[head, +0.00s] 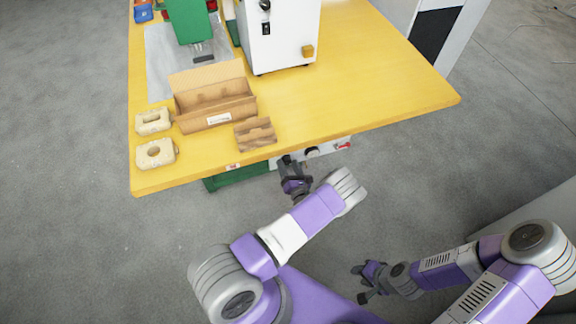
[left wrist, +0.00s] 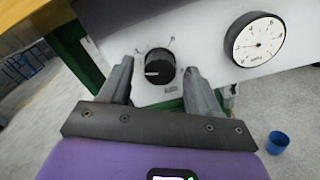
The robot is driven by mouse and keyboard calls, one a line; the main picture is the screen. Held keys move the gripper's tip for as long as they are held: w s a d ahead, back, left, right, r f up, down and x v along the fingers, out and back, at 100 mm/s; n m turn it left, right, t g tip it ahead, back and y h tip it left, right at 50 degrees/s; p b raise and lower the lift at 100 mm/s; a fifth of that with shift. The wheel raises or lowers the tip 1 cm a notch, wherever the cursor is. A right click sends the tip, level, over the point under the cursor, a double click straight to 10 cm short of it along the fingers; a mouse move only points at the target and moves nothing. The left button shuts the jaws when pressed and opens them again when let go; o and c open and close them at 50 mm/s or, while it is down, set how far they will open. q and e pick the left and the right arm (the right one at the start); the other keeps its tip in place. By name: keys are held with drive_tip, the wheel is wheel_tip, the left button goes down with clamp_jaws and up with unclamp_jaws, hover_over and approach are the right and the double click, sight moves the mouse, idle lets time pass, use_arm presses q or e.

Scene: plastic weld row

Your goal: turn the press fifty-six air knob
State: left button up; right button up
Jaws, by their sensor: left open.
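The air knob (left wrist: 160,67) is a round black knob with a pale mark, on a white panel (left wrist: 215,68) in the left wrist view. A small label below it is too blurred to read. My left gripper (left wrist: 158,80) is open, with one finger on each side of the knob. I cannot tell whether the fingers touch it. In the head view my left gripper (head: 290,160) is at the table's front edge, by the panel under the tabletop. My right gripper (head: 360,284) is low over the floor, open and empty, away from the panel.
A round gauge (left wrist: 255,39) is right of the knob. The yellow table (head: 375,85) holds an open cardboard box (head: 215,97), a small brown carton (head: 255,134), two beige parts (head: 155,153), a green press (head: 184,20) and a white cabinet (head: 282,38). A blue bin (left wrist: 277,142) stands on the floor.

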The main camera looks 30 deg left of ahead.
use_arm(q)
drive_tip(key=shift+w+a, duration=0.3)
drive_tip(key=shift+a, duration=0.05)
drive_tip(key=c, duration=1)
